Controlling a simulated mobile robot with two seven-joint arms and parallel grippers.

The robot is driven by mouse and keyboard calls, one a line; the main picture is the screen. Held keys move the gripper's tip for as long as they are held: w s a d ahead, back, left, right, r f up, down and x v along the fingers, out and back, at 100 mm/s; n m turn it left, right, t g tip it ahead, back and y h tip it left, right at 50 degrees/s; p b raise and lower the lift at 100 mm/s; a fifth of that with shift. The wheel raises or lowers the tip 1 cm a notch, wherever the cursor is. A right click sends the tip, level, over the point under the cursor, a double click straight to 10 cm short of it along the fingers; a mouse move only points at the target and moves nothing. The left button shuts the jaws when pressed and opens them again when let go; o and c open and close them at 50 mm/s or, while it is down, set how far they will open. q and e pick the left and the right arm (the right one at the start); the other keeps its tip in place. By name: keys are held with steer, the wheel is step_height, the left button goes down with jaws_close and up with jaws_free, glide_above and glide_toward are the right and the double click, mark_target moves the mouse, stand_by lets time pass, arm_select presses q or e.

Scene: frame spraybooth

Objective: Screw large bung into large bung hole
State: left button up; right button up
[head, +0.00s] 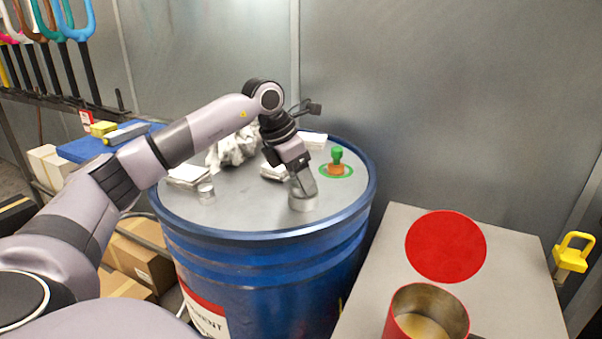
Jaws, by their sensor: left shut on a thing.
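My left gripper (302,187) reaches down over the lid of the blue drum (270,262). It is shut on a grey round metal piece that looks like the large bung (303,203). The bung is upright, at the front right of the lid, low against the surface. I cannot tell whether it touches the lid or sits in a hole. No open large bung hole shows; the area under the bung is hidden. My right gripper is not in view.
On the lid (250,212) are a small grey cylinder (206,192), white cloth (232,150), stacked white pads (188,175), and a green-topped orange fitting (336,161) in a green ring. At right, a grey bench (515,290) holds an open red can (428,312) and a red disc (445,247).

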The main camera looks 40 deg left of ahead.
arm_select(q)
steer(key=shift+a+r+m+h+p, duration=0.15)
steer(key=shift+m+h+p, duration=0.45)
steer(key=shift+m, duration=0.9)
steer(key=shift+m+g+p, duration=0.5)
steer(key=shift+m+p, duration=0.1)
steer(key=shift+p, duration=0.15)
steer(key=shift+w+m+h+p, duration=0.1)
steer(key=shift+m+h+p, duration=0.3)
steer(key=shift+m+p, duration=0.4)
steer(key=shift+m+g, duration=0.3)
steer(key=shift+m, duration=0.4)
